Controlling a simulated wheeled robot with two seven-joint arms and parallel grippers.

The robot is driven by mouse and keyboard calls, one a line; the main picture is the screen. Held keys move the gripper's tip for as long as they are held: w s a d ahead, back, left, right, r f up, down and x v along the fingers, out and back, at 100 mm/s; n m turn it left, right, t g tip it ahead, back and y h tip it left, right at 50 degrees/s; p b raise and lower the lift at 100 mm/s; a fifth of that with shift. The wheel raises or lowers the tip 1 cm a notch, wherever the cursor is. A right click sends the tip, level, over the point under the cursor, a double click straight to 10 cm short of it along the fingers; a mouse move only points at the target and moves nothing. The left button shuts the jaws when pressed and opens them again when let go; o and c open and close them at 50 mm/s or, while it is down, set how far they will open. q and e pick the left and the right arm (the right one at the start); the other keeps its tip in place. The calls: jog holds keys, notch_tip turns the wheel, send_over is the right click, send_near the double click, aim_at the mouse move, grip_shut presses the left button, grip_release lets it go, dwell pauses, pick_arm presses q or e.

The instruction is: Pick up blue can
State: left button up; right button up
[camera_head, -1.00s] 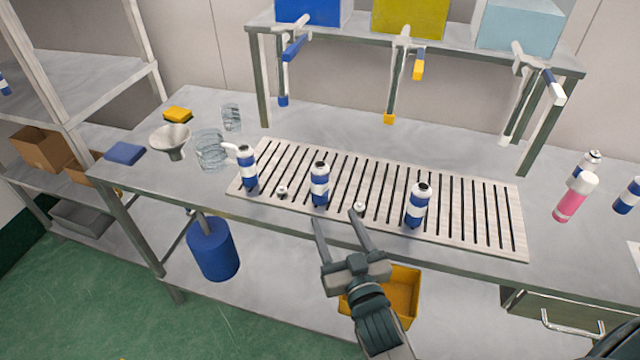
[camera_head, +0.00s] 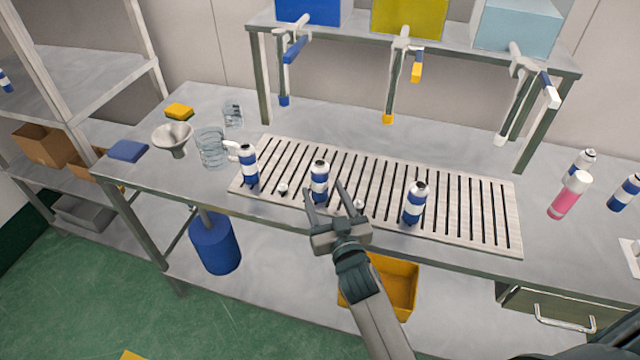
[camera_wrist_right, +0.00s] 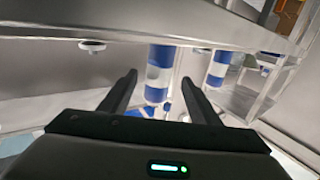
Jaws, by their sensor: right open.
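Three blue and white cans stand upright on the slatted rack (camera_head: 470,215): a left can (camera_head: 248,166), a middle can (camera_head: 319,180) and a right can (camera_head: 414,204). My right gripper (camera_head: 325,192) is open and empty at the rack's front edge. Its fingertips point at the middle can, one on each side of its lower part in the picture. In the right wrist view a blue and white can (camera_wrist_right: 160,76) shows in the gap between the open fingers (camera_wrist_right: 160,80), and another can (camera_wrist_right: 218,68) shows to the right. Contact cannot be told. My left gripper is not in view.
Small white caps (camera_head: 283,187) lie on the rack between the cans. A funnel (camera_head: 173,138) and glass beakers (camera_head: 211,147) stand at the left. Dispenser taps (camera_head: 403,45) hang behind.

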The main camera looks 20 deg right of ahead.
aim_at(322, 186)
jog(key=shift+w+r+p, duration=0.25)
jog(key=shift+w+p, duration=0.2)
jog(key=shift+w, duration=0.2)
jog(key=w+p, duration=0.1)
jog(key=w, duration=0.2)
jog(key=shift+d, duration=0.15)
jog(key=shift+w+f, duration=0.1)
jog(key=shift+w, duration=0.3)
jog(key=c, duration=1.2)
